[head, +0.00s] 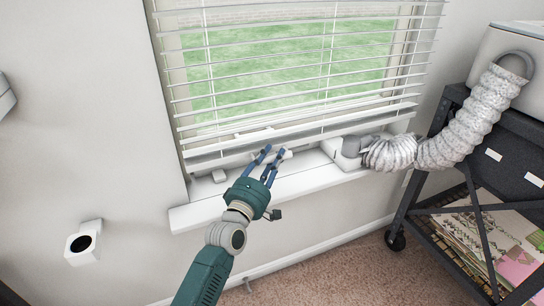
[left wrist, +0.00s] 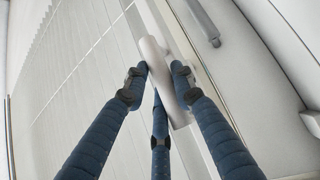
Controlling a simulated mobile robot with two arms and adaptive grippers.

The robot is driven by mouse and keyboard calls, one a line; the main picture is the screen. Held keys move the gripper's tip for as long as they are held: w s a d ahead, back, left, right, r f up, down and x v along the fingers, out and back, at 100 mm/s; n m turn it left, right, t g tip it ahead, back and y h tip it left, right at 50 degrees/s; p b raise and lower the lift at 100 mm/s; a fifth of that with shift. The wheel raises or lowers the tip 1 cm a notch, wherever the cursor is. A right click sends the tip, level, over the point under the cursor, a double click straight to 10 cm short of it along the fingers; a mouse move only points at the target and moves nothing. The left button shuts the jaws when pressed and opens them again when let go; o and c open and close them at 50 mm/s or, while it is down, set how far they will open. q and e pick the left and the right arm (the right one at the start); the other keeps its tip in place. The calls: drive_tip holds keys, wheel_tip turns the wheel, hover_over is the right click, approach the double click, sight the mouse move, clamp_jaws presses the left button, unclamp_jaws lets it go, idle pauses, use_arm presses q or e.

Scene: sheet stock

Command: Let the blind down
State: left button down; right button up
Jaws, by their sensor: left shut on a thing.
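The white slatted blind (head: 300,72) hangs over the window, its slats open with grass showing between them. Its bottom rail (head: 350,127) hangs a little above the white sill (head: 310,184). My left gripper (head: 267,161) is at the rail, left of its middle. In the left wrist view its blue fingers (left wrist: 160,80) are shut on a pale, rounded handle (left wrist: 154,52), with one finger on each side. My right gripper is not in view.
A ribbed silver hose (head: 452,148) runs from a white vent piece (head: 347,152) on the sill to a white appliance (head: 500,58) on a dark wheeled cart (head: 436,170). A white box with a dark opening (head: 84,252) is on the wall at lower left.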

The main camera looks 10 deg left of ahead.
use_arm(q)
drive_tip(key=c, duration=1.4)
unclamp_jaws()
drive_tip(key=shift+f, duration=0.6)
drive_tip(key=shift+r, duration=0.15)
drive_tip(key=shift+s, duration=0.15)
drive_tip(key=v, duration=1.1)
drive_tip(key=shift+s+a, duration=0.15)
drive_tip(key=shift+s, duration=0.25)
drive_tip(key=shift+r, duration=0.1)
